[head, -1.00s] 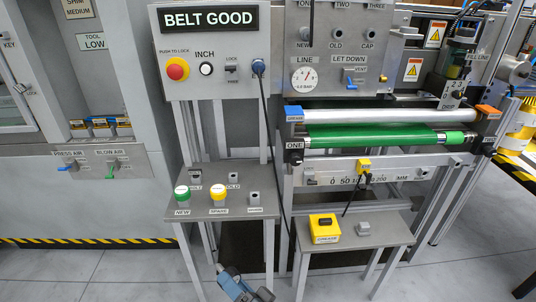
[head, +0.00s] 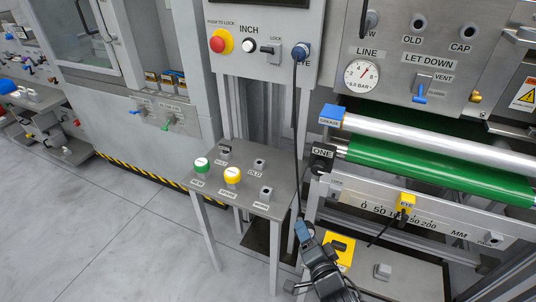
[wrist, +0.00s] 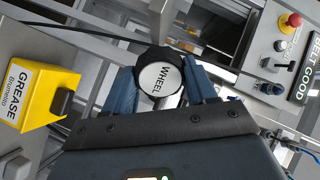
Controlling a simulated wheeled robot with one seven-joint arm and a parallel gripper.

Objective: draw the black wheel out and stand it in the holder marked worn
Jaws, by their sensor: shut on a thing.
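The black wheel (wrist: 153,73), with a round white face marked WHEEL, shows in the wrist view between the two blue fingers. My gripper (wrist: 162,88) is shut on it. In the head view my gripper (head: 303,231) is at the bottom centre, right of the small grey stand; I cannot make out the wheel there. The holder (head: 265,194) at the front right of that stand is a small grey block with a dark socket; its label is too small to read surely, but looks like WORN. It looks empty.
The stand also holds a green-capped NEW piece (head: 201,166), a yellow-capped piece (head: 232,175) and an OLD holder (head: 260,165). A yellow GREASE box (wrist: 40,90) is close to my gripper. A dark cable hangs from the panel beside the stand. Open floor lies left.

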